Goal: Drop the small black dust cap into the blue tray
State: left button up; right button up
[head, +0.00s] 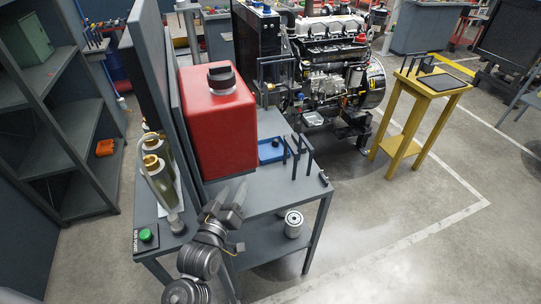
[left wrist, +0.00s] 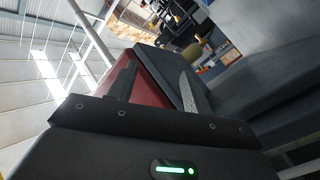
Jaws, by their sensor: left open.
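The blue tray (head: 264,155) lies on the grey bench beside the red tank, partly behind a black stand. A small dark spot (head: 275,142) shows at the tray; I cannot tell whether it is the dust cap. A small dark piece (head: 323,178) is at the bench's right edge, also too small to identify. My left gripper (head: 232,190) is open over the near part of the bench, in front of the red tank and apart from the tray. In the left wrist view its fingers (left wrist: 157,70) are spread with nothing held between them. My right gripper is out of view.
The tall red tank (head: 215,125) with a black cap stands behind my gripper and also shows in the left wrist view (left wrist: 147,88). Black upright prongs (head: 296,158) stand beside the tray. A white canister (head: 293,223) is on the lower shelf. A yellow stand (head: 410,115) is right.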

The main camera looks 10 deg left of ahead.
pick_arm(q)
jog(key=shift+s+r, duration=0.1)
jog(key=shift+s, duration=0.2)
jog(key=shift+w, duration=0.1)
dwell(0.3)
